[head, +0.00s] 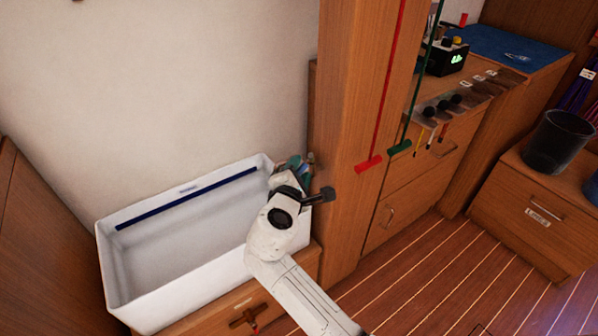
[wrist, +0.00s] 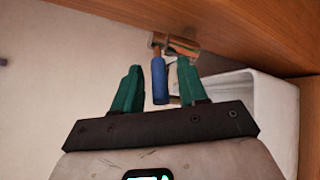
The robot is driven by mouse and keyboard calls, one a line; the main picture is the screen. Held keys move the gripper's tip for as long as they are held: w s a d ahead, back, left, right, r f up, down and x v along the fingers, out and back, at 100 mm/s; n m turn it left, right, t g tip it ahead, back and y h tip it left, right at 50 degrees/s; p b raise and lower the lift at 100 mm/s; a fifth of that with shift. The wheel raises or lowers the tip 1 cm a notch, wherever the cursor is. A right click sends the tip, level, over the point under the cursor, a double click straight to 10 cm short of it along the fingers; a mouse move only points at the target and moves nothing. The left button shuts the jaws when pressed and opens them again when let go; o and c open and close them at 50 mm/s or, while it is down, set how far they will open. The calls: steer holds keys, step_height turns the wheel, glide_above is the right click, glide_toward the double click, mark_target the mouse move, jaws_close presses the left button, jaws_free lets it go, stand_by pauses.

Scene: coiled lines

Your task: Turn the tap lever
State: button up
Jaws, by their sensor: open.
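The tap lever (wrist: 159,82) is a blue handle in the wrist view, joined to a brass-coloured tap body (wrist: 180,44) by the wooden surface. My gripper (wrist: 160,68) is open, with one green finger on each side of the lever. The right finger is closer to the lever than the left one, and I cannot tell whether it touches. In the head view my gripper (head: 294,166) is at the right end of the white basin, beside the wooden post. There my arm hides most of the tap.
The white basin (head: 108,262) stands against the wall, and its side shows in the wrist view (wrist: 285,115). The wooden post (head: 340,130) rises close to my gripper. Red (head: 369,164) and green (head: 399,147) pulls hang on lines at the post. Open floor lies at right.

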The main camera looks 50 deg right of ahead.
jaws_close()
stand_by(0.4)
steer(key=shift+w+d+m+g+h, duration=0.1)
steer(key=shift+w+m+g+h, duration=0.25)
steer(key=shift+m+g, duration=0.6)
steer(key=shift+w+a+m+g+h, duration=0.1)
steer(key=shift+w+m+g+h, duration=0.3)
steer(key=shift+m+g, duration=0.6)
steer(key=shift+w+d+m+g+h, duration=0.15)
steer(key=shift+w+m+g, duration=0.45)
steer(key=shift+g, duration=0.65)
steer(key=shift+s, duration=0.1)
jaws_free()
